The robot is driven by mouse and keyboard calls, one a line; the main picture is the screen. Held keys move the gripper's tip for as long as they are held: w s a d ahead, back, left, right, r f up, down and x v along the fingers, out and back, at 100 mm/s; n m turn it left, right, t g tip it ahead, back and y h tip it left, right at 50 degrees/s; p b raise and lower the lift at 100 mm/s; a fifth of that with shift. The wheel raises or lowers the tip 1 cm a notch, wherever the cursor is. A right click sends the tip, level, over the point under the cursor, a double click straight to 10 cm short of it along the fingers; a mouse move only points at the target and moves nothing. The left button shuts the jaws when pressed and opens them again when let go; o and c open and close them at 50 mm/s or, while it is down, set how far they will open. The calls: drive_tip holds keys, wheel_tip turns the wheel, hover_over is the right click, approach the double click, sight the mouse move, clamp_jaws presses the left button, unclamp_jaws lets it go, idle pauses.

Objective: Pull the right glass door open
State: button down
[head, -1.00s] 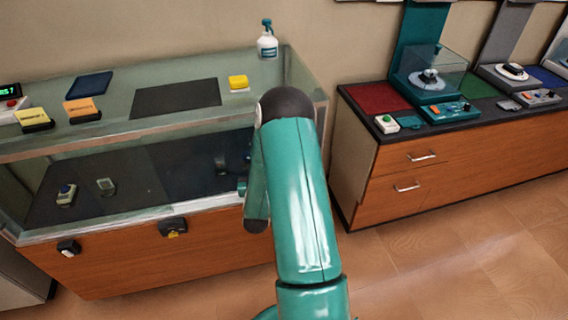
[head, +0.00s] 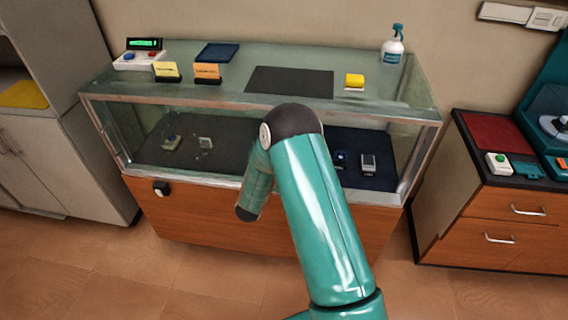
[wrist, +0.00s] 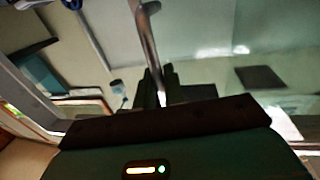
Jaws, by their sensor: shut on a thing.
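The glass display case (head: 215,100) stands ahead in the head view, with a wooden base. The right part of its glass front (head: 385,142) is partly behind my arm, and I cannot tell whether the right door stands ajar. In the wrist view, a metal bar handle (wrist: 148,38) runs down from the top to between my dark fingers (wrist: 155,87). My gripper is shut on this handle. In the head view, my gripper and the handle are hidden behind my green arm.
Inside the case, small devices (head: 369,164) stand on a dark blue mat. A spray bottle (head: 393,46) and yellow block (head: 355,80) are on top. A wooden drawer cabinet (head: 490,215) stands right, a grey cabinet (head: 60,150) left. Open tiled floor lies in front.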

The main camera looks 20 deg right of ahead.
idle(0.3)
drive_tip(key=c, duration=1.6)
unclamp_jaws()
drive_tip(key=v, duration=1.4)
drive_tip(key=shift+w+r, duration=0.1)
drive_tip(key=shift+w, duration=0.05)
